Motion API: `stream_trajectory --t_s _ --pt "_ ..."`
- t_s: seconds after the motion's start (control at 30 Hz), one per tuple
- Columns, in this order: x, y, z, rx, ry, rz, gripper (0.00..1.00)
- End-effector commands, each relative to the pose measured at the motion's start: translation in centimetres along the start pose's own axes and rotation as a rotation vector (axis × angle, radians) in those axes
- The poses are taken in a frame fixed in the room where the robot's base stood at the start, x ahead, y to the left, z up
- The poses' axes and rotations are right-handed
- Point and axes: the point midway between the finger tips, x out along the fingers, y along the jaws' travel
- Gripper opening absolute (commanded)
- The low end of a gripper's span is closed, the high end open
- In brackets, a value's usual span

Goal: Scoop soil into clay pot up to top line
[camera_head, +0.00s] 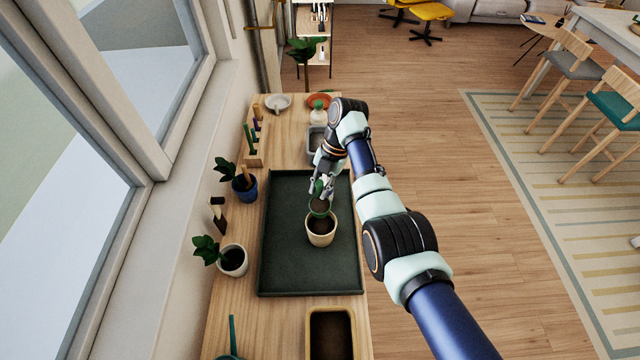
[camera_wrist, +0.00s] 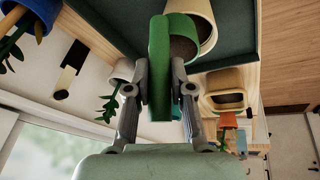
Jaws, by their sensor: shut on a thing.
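The cream clay pot (camera_head: 320,240) stands upright on the dark green tray (camera_head: 290,275), with dark soil inside; its fill line is too small to make out. My gripper (camera_head: 321,188) is shut on a green scoop (camera_head: 320,213) at the pot's far rim. The scoop carries dark soil. In the wrist view the fingers (camera_wrist: 160,85) clamp the scoop's green handle (camera_wrist: 159,70), and its soil-filled cup (camera_wrist: 183,45) overlaps the pot (camera_wrist: 207,25). I cannot tell whether scoop and pot touch. A yellow bin (camera_head: 312,320) of soil stands at the table's near end.
A grey container (camera_head: 316,140) and an orange dish (camera_head: 318,100) are at the far end. The tray around the pot is clear.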

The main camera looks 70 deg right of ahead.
Motion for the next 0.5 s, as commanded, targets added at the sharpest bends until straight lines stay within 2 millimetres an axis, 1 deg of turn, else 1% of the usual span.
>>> stream_trajectory --t_s 0.5 --pt "-0.34 -0.10 -0.39 -0.012 -0.033 0.019 0.00"
